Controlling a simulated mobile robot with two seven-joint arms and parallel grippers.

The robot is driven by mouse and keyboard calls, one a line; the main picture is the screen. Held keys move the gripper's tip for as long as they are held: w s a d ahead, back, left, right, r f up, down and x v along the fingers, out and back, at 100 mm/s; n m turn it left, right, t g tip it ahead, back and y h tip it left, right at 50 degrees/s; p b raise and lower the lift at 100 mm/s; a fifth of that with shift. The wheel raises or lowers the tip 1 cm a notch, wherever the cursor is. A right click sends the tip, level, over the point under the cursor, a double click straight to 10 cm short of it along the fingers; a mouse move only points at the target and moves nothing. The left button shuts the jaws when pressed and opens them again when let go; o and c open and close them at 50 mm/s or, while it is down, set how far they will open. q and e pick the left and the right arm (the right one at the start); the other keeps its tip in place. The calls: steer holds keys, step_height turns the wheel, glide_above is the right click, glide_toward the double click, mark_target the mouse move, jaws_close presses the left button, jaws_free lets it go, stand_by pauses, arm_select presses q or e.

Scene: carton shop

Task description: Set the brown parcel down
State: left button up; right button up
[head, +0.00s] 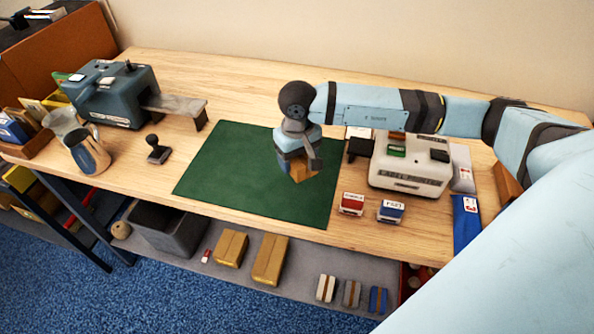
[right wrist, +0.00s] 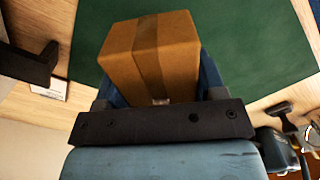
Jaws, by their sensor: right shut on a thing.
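The brown parcel (right wrist: 150,55) is a small carton with a darker tape strip. In the right wrist view it sits between the fingers of my right gripper (right wrist: 158,90), which is shut on it. In the head view my right gripper (head: 302,170) is over the right half of the green mat (head: 235,185), and the parcel (head: 302,174) shows below the fingers. The gripper hides most of the parcel there. I cannot tell whether its underside touches the mat. My left gripper is not in view.
A label printer (head: 410,178) stands right of the mat, with a red stamp box (head: 352,204) and a blue one (head: 391,211) in front. A hand stamp (head: 157,150) and a metal jug (head: 87,152) stand left. The mat's left half is clear. Cartons (head: 270,259) lie on the lower shelf.

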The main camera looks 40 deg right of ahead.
steer(key=shift+f, duration=2.75)
steer(key=shift+f, duration=0.15)
steer(key=o, duration=1)
steer(key=shift+o, duration=0.2)
step_height(320, 180, up, 12)
steer(key=shift+r+b, duration=0.2)
steer(key=shift+b, duration=0.2)
